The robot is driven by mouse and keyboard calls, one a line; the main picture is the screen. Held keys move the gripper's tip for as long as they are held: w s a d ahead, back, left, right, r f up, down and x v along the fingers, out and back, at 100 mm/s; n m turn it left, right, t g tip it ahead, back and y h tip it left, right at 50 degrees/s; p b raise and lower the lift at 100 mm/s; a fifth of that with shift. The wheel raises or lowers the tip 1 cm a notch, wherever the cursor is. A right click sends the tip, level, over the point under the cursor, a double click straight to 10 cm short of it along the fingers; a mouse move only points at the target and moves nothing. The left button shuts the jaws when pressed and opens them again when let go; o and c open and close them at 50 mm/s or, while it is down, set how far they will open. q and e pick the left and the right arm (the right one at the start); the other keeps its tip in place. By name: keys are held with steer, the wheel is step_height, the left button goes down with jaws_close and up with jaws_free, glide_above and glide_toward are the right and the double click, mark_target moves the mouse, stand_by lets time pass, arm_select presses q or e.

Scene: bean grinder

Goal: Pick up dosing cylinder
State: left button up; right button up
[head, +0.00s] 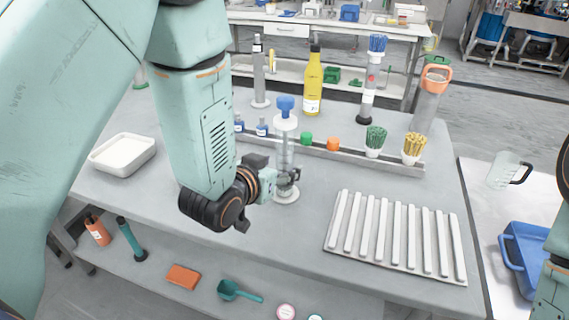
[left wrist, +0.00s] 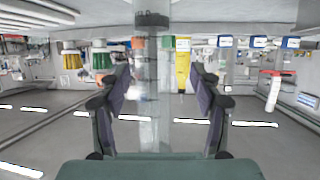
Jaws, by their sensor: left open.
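The dosing cylinder (head: 285,148) stands upright on the grey table. It is a clear tube with a blue knob, a white collar and a round white base. My left gripper (head: 287,178) is at the lower part of its tube, just above the base. In the left wrist view the picture is upside down, and the clear tube (left wrist: 154,75) stands between the two spread fingers of my left gripper (left wrist: 165,92). Gaps show on both sides of the tube. My right gripper is out of view; only part of my right arm shows at the right edge.
A long rack (head: 335,152) with caps and stick cups lies behind the cylinder. A yellow bottle (head: 313,85) and an orange-handled cylinder (head: 428,95) stand further back. A ribbed white tray (head: 395,238) lies right, a white dish (head: 123,152) left. The table front is clear.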

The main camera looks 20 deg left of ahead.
arm_select(q)
steer(key=shift+w+d+f, duration=0.2)
steer(key=shift+w+f, duration=0.1)
steer(key=shift+w, duration=0.25)
steer(key=shift+w+d+r, duration=0.1)
steer(key=shift+w+d, duration=0.05)
steer(key=shift+d, duration=0.3)
steer(key=shift+a, duration=0.15)
steer(key=shift+w+a, duration=0.15)
steer(key=shift+w, duration=0.05)
steer(key=shift+c, duration=1.3)
steer(key=shift+s+d, duration=0.15)
steer(key=shift+d, duration=0.15)
steer(key=c, duration=0.4)
steer(key=shift+a, duration=0.2)
steer(key=c, duration=0.5)
steer(key=shift+d, duration=0.1)
jaws_close()
